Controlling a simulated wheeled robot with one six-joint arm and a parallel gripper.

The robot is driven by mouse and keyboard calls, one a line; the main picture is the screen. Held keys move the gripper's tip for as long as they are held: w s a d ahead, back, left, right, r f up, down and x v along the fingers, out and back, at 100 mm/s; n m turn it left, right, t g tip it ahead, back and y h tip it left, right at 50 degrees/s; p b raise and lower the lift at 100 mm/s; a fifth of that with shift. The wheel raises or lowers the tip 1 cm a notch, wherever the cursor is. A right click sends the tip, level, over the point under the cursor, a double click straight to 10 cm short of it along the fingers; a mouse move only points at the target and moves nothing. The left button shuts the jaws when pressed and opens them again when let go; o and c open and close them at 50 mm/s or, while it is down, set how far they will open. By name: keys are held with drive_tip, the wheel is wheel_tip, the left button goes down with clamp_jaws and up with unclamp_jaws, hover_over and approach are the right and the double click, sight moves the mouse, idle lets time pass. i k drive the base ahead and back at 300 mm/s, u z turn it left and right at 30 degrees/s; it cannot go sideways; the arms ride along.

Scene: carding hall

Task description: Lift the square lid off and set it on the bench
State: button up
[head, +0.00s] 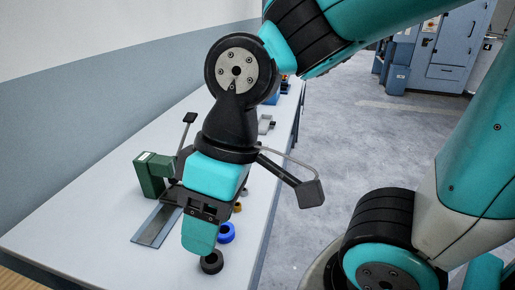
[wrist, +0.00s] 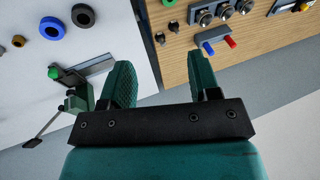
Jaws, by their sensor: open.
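My gripper (head: 200,240) hangs over the near part of the white bench (head: 90,215), pointing down. Its two teal fingers are apart with nothing between them in the wrist view (wrist: 163,78). There they stand over the strip where the bench meets a wooden panel. I cannot make out a square lid, or what it would sit on, with certainty in either view. My gripper and wrist hide part of the bench in the head view.
A green device (head: 152,172) with a grey plate (head: 157,226) stands left of my gripper. A blue ring (head: 227,234) and a black ring (head: 212,262) lie close by. The wooden panel (wrist: 180,62) carries knobs and a red switch (wrist: 230,42). The bench's left side is clear.

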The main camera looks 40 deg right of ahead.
sight(263, 151)
drive_tip(key=u, duration=0.05)
drive_tip(key=k, duration=0.5)
drive_tip(key=z, duration=1.75)
drive_tip(key=i, duration=1.65)
drive_tip(key=u, duration=2.7)
